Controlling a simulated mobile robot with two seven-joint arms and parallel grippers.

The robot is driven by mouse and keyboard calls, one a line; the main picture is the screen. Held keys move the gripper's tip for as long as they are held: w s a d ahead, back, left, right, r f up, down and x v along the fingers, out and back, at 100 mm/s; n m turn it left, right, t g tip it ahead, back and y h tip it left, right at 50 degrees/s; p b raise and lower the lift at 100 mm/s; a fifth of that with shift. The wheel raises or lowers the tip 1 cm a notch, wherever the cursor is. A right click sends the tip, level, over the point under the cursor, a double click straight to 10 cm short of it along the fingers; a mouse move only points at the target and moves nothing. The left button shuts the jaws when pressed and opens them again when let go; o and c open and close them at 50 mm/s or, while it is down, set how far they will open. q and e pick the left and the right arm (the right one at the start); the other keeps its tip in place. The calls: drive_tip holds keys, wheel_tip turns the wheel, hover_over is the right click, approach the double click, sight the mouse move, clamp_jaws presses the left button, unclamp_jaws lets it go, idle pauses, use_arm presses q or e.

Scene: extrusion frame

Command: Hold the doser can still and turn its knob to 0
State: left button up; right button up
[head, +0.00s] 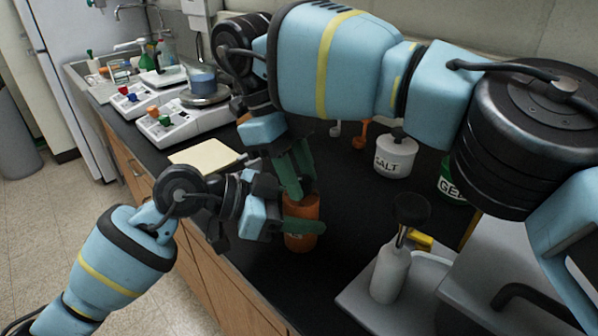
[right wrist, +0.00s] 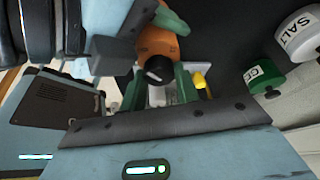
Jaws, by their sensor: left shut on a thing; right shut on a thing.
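The doser can (head: 300,242) is orange and stands upright on the black counter. It also shows in the right wrist view (right wrist: 156,42). My left gripper (head: 303,226) is shut around the can's body from the left side, with a green finger across its front. My right gripper (head: 296,182) points down from above, its green fingers shut on the knob at the can's top. In the right wrist view the dark knob (right wrist: 157,72) with a pale mark sits between the fingers of my right gripper (right wrist: 158,84). The dial's numbers cannot be read.
A white SALT jar (head: 394,158) and a green-labelled jar (head: 452,182) stand behind the can. A grey machine with a dark-topped white bottle (head: 390,272) is at right. The counter's front edge is close.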

use_arm(q)
drive_tip(key=shift+f, duration=0.1)
use_arm(e)
drive_tip(key=o, duration=1)
use_arm(q)
drive_tip(key=o, duration=1.1)
drive_tip(key=shift+o, duration=0.2)
drive_tip(key=shift+a, duration=0.1)
drive_tip(key=v, duration=1.2)
